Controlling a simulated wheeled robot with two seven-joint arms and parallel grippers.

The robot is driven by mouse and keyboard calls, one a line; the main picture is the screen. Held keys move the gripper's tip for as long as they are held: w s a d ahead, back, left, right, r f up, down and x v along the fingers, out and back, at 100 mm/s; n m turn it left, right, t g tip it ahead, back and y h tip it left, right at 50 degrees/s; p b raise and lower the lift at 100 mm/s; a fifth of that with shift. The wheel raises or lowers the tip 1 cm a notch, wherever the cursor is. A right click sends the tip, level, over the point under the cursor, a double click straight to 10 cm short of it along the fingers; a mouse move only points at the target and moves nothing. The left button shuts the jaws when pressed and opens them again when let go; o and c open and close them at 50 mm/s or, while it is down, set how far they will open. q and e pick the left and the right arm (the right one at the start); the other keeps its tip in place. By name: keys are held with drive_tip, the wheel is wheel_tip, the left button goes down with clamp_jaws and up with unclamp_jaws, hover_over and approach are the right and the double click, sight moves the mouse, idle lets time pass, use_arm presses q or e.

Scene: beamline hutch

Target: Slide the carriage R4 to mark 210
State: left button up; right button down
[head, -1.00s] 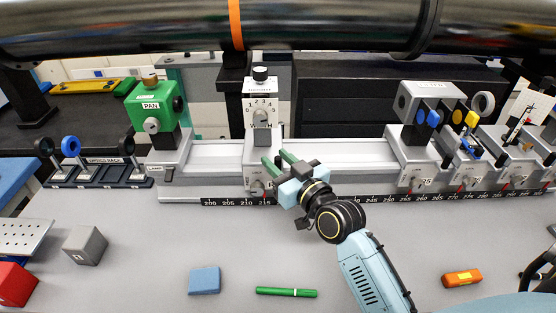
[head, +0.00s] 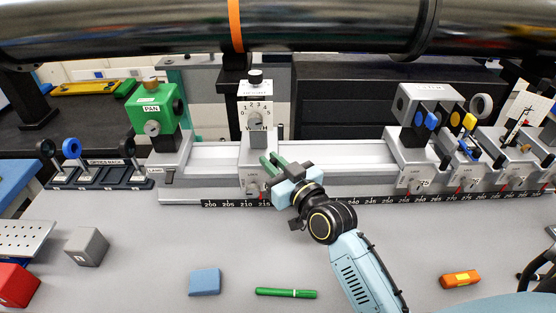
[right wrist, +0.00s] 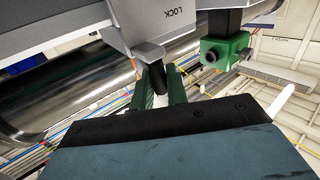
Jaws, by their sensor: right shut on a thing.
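The carriage (head: 252,182) is a grey block on the pale rail (head: 345,158). It carries a white box with a numbered dial (head: 255,112) and a black top knob. Its label is mostly hidden, so I cannot read R4. Its base stands beside the black scale (head: 230,203), near 215. My right gripper (head: 271,162), with green fingers, is shut on a part at the carriage's front. In the right wrist view the fingers (right wrist: 163,88) close around a small dark post below a plate marked LOCK (right wrist: 180,15). My left gripper is not in view.
A green PAN unit (head: 156,108) stands on a carriage at the rail's left end. Another grey carriage (head: 412,158) stands further right. The rail between is clear. A blue block (head: 205,281), a green marker (head: 286,293) and a grey cube (head: 87,246) lie on the table.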

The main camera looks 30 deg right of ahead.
sight(257, 186)
drive_tip(key=a, duration=0.1)
drive_tip(key=w+a+p, duration=0.1)
drive_tip(key=a, duration=0.1)
drive_tip(key=shift+w+a+r+p, duration=0.1)
drive_tip(key=shift+w+a+p, duration=0.25)
drive_tip(key=shift+w+a, duration=0.05)
drive_tip(key=c, duration=1.5)
unclamp_jaws()
drive_tip(key=shift+d, duration=0.1)
drive_tip(key=s, duration=0.4)
drive_tip(key=s+d, duration=0.1)
drive_tip(key=s, duration=0.8)
drive_tip(key=shift+s+d, duration=0.15)
drive_tip(key=shift+d, duration=0.25)
drive_tip(key=shift+s, duration=0.1)
